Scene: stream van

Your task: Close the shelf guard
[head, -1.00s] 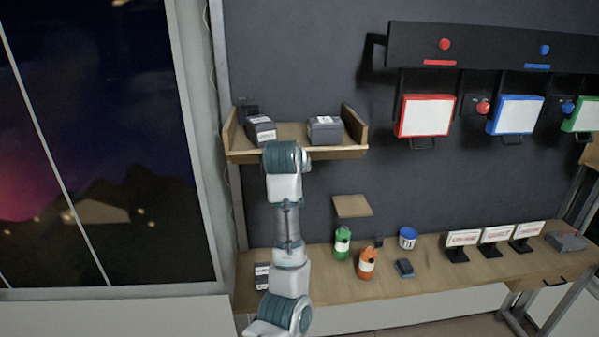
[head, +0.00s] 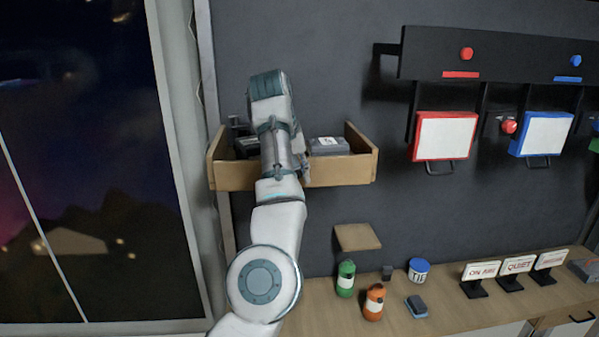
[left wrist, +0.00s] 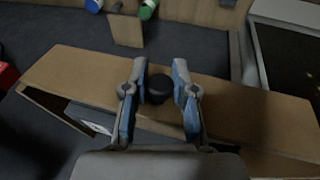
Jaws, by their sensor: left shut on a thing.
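The shelf guard (head: 342,171) is a wooden front board on the wall shelf. It stands raised between the shelf's side walls and hides the lower part of the boxes behind it. In the left wrist view the guard (left wrist: 240,105) is a broad wooden panel with a round black knob (left wrist: 159,90). My left gripper (left wrist: 160,76) has its blue-grey fingers on both sides of the knob, shut on it. In the head view my arm hides the knob and most of the gripper. My right gripper is not in view.
Dark boxes (head: 329,146) sit on the shelf behind the guard. A small wooden ledge (head: 357,237) is below. The bench (head: 400,320) holds green and orange bottles, a blue tub and several signs. A red-framed panel (head: 444,136) hangs to the right.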

